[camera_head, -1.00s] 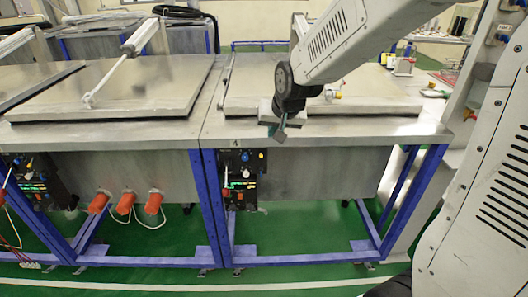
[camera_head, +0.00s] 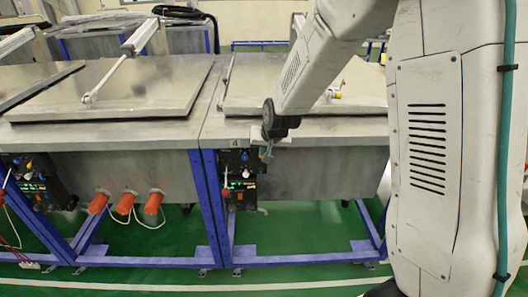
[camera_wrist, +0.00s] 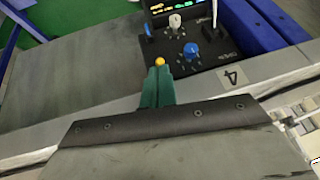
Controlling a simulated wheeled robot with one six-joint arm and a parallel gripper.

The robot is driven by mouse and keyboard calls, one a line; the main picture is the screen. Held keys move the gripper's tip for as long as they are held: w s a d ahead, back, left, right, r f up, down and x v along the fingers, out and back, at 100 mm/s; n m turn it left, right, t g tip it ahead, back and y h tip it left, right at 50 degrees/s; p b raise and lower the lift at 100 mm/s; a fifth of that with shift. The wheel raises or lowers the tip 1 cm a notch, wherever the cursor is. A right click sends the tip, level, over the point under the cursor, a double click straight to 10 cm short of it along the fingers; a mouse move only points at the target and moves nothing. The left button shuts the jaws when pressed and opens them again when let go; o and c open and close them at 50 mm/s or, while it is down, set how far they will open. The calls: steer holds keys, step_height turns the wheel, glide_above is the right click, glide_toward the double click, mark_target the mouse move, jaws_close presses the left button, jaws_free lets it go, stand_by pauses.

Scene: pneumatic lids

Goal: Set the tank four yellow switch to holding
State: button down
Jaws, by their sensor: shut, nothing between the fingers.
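The black tank four control panel (camera_head: 238,180) is on the tank's front below its "4" label (camera_head: 235,142). In the wrist view the panel (camera_wrist: 208,62) shows the small yellow switch (camera_wrist: 159,61) near its edge, with the label (camera_wrist: 232,76) beside it. My gripper (camera_wrist: 158,75) is shut and empty. Its green fingertips lie right by the yellow switch and hide its lower part; I cannot tell whether they touch. In the head view my gripper (camera_head: 266,156) is at the panel's upper right, and the yellow switch cannot be made out there. The switch's setting is not readable.
A blue knob (camera_wrist: 191,50) and a pale knob (camera_wrist: 175,22) sit close to the yellow switch. The steel tabletop edge (camera_head: 300,135) overhangs the panel. A blue table leg (camera_head: 208,205) stands just left of it. Orange plugs (camera_head: 125,203) are further left.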

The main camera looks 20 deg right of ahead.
steer(key=shift+x, duration=0.85)
steer(key=shift+r, duration=0.1)
steer(key=shift+s, duration=0.15)
steer(key=shift+s+f+t, duration=0.2)
steer(key=shift+f+t, duration=0.2)
steer(key=shift+t, duration=0.3)
steer(key=shift+a+f, duration=0.1)
steer(key=shift+s+a+f, duration=0.1)
steer(key=shift+s+f, duration=0.1)
steer(key=shift+f, duration=0.45)
steer(key=shift+s+f, duration=0.2)
steer(key=shift+f, duration=0.45)
steer(key=shift+s+a+f, duration=0.1)
steer(key=shift+s+f, duration=0.1)
steer(key=shift+f, duration=0.45)
